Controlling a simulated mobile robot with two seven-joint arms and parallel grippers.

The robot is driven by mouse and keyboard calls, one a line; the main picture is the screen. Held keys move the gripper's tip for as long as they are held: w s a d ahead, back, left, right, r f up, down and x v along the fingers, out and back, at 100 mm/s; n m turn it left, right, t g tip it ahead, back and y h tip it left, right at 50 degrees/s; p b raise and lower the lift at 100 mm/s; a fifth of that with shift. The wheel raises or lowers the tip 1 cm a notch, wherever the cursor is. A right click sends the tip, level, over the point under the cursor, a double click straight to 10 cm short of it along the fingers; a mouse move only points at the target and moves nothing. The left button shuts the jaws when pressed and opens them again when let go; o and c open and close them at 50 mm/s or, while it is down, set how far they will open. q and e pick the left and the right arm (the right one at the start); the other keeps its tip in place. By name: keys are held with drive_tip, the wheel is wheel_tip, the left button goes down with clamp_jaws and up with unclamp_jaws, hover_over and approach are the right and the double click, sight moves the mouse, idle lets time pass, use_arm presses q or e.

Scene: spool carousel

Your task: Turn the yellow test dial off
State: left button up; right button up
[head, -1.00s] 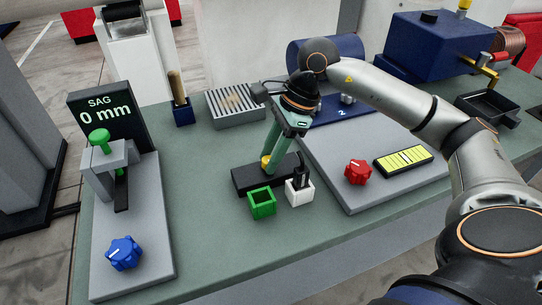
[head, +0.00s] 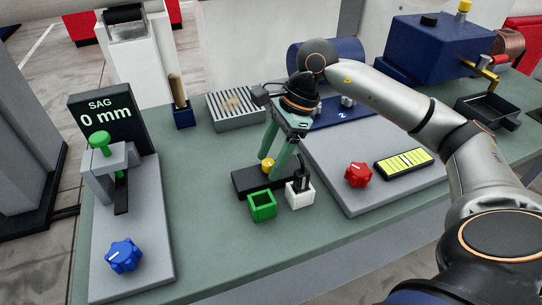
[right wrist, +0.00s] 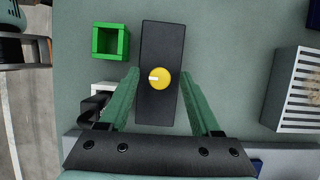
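The yellow test dial (head: 267,168) sits on a black block (head: 245,182) on the bench. In the right wrist view the round dial (right wrist: 162,80) has a white mark that points left. My right gripper (head: 273,160) is open and points down over the block. In the right wrist view its two green fingers (right wrist: 160,72) stand apart, one on each side of the dial, with gaps to it. I cannot tell how far down beside the dial the tips reach. My left gripper is out of view.
A green open box (head: 262,205) and a white holder (head: 299,195) with a black item stand close in front of the block. A red dial (head: 358,173) is on the grey panel at right, a blue dial (head: 124,254) at left. The bench between is clear.

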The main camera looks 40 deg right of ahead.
drive_tip(key=shift+d+r, duration=0.2)
drive_tip(key=shift+r, duration=0.25)
drive_tip(key=v, duration=1.1)
drive_tip(key=shift+r+p, duration=0.25)
drive_tip(key=shift+p, duration=0.1)
drive_tip(key=shift+s+d, duration=0.1)
